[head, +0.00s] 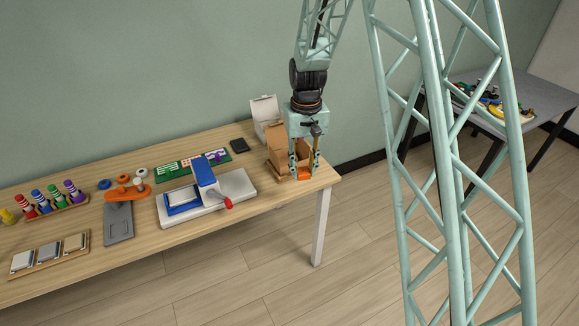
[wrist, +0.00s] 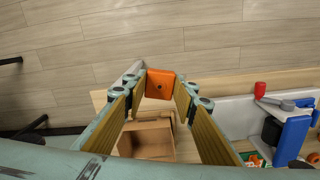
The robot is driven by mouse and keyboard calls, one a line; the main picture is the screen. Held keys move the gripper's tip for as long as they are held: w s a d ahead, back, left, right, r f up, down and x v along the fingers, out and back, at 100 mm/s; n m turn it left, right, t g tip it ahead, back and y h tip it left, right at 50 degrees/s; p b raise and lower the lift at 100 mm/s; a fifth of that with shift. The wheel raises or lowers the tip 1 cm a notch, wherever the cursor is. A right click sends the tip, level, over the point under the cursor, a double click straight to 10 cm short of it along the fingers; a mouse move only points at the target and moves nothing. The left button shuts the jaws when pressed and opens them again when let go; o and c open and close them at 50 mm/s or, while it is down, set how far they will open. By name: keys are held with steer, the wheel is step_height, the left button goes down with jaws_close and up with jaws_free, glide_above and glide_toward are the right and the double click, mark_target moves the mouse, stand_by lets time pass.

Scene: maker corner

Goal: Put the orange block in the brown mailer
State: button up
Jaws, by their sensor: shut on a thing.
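My gripper (head: 304,172) points down at the right end of the table and is shut on the orange block (head: 304,175). In the wrist view, the block (wrist: 160,84) sits between the fingertips of my gripper (wrist: 160,86). The brown mailer (head: 279,138) is an open cardboard box, partly hidden behind my gripper in the head view. In the wrist view, the mailer (wrist: 147,138) lies below the block in the picture, with its inside partly showing between the fingers. I cannot tell the block's exact height above the table.
A white open box (head: 264,108) stands behind the mailer. A blue and white press with a red knob (head: 228,203) is to the left. A dark flat item (head: 239,145) and a green board (head: 170,171) lie behind the press. The table edge is close on the right.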

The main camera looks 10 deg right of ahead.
steer(key=w+f+n+p, duration=0.1)
steer(key=w+f+n, duration=0.1)
steer(key=w+n, duration=0.4)
steer(key=w+f+n, duration=0.1)
steer(key=w+n, duration=0.5)
steer(key=w, duration=1)
steer(key=shift+w+d+f+p, duration=0.2)
steer(key=shift+f+p, duration=0.15)
steer(key=shift+p, duration=0.05)
steer(key=shift+f, duration=0.1)
steer(key=shift+f, duration=3)
steer(key=shift+f+b, duration=0.4)
steer(key=shift+f, duration=1.5)
steer(key=shift+f, duration=0.2)
steer(key=o, duration=0.9)
steer(key=shift+r, duration=0.2)
steer(key=shift+r+p, duration=0.45)
steer(key=shift+r, duration=5.55)
